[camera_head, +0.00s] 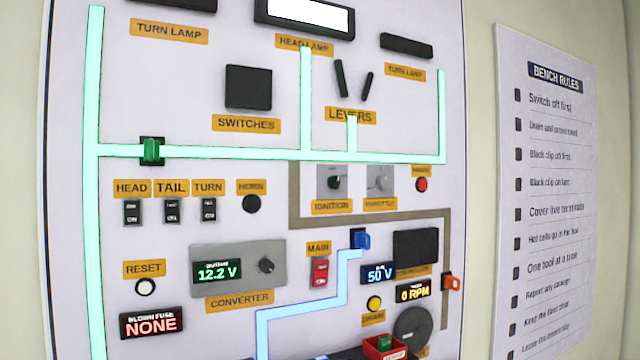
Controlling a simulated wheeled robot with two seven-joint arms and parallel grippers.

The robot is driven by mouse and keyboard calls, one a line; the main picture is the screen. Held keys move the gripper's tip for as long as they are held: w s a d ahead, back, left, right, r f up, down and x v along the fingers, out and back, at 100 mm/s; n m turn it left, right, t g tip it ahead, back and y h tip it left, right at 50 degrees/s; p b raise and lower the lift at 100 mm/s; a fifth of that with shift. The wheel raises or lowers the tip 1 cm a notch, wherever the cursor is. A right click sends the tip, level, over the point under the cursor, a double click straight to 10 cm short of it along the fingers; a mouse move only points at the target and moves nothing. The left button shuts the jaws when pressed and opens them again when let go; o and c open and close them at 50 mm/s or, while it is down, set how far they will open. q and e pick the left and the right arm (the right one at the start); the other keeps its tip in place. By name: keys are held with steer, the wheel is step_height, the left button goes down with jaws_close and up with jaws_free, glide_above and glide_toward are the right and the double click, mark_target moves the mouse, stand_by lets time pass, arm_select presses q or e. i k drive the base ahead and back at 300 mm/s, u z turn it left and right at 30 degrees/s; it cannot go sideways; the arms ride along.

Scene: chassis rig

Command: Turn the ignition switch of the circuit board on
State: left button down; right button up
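The circuit board (185,95) is a white upright panel that fills the left and middle of the head view. The ignition switch (335,181) is a dark round knob on a small grey plate in the middle of the board, above a yellow IGNITION label (332,206). Its exact knob angle is too small to tell. A similar throttle knob (380,179) on a light plate sits just right of it. Neither of my grippers is in view.
A red MAIN switch (320,273) and a blue plug (360,240) sit below the ignition. A small red bin (384,347) is at the bottom edge. A bench rules sheet (546,200) hangs at right. Nothing blocks the space before the ignition knob.

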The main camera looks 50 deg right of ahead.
mark_target(333, 181)
steer(key=z, duration=0.9)
steer(key=i, duration=1.05)
steer(key=z, duration=1.15)
